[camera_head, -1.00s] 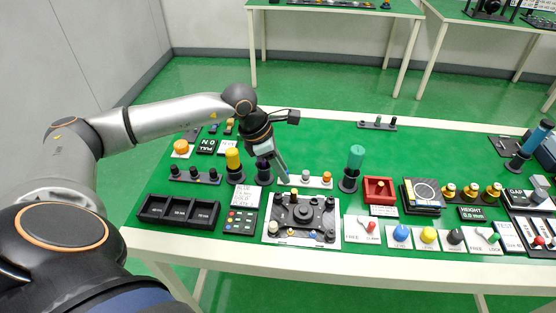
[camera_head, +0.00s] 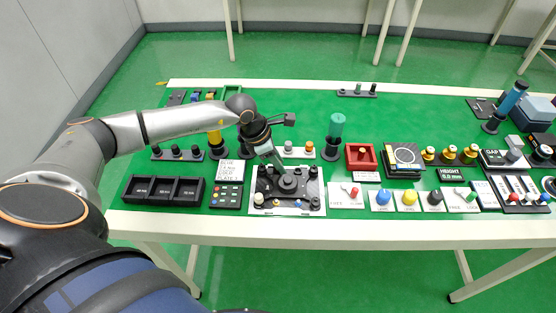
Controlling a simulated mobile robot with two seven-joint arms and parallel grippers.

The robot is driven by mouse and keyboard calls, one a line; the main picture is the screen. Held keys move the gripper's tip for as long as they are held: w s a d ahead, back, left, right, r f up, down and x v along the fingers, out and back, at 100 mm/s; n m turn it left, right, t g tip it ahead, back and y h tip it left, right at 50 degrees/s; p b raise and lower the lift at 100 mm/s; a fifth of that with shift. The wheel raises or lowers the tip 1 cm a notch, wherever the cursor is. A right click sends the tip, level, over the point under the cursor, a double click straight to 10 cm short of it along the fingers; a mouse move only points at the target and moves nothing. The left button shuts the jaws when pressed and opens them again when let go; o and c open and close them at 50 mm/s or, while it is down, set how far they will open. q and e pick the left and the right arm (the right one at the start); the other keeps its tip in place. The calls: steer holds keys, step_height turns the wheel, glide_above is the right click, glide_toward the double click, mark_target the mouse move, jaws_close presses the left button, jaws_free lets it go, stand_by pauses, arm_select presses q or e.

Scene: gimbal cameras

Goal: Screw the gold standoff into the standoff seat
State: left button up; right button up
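My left gripper (camera_head: 278,165) points down at the back edge of the black assembly fixture (camera_head: 263,187) on its white plate, just in front of a white rack. Its fingers are too small to tell whether they are open, shut or holding something. The white rack (camera_head: 299,152) carries pale pegs and an orange-topped one (camera_head: 311,146). I cannot pick out the gold standoff with certainty. A tiny gold-coloured spot (camera_head: 276,203) shows at the fixture's front. The standoff seat cannot be told apart among the fixture's dark parts. My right gripper is not in view.
A teal-topped post (camera_head: 336,130) stands right of the rack, and a yellow post (camera_head: 215,135) stands left of my gripper. A red tray (camera_head: 361,168) and several coloured knobs lie right of the fixture. Black bins (camera_head: 165,203) sit at the left.

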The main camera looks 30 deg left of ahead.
arm_select(q)
jaws_close()
steer(key=shift+m+g+b, duration=0.3)
steer(key=shift+m+b, duration=0.15)
steer(key=shift+m, duration=0.05)
steer(key=shift+m+g+h+b, duration=0.5)
steer(key=shift+m+b, duration=0.95)
steer(key=shift+m, duration=0.25)
stand_by(0.5)
steer(key=shift+f+m+b, duration=0.1)
steer(key=shift+m+b, duration=0.4)
steer(key=shift+b, duration=0.05)
steer(key=shift+s+m+g+b, duration=0.15)
steer(key=shift+m+g+b, duration=0.65)
steer(key=shift+m+b, duration=0.7)
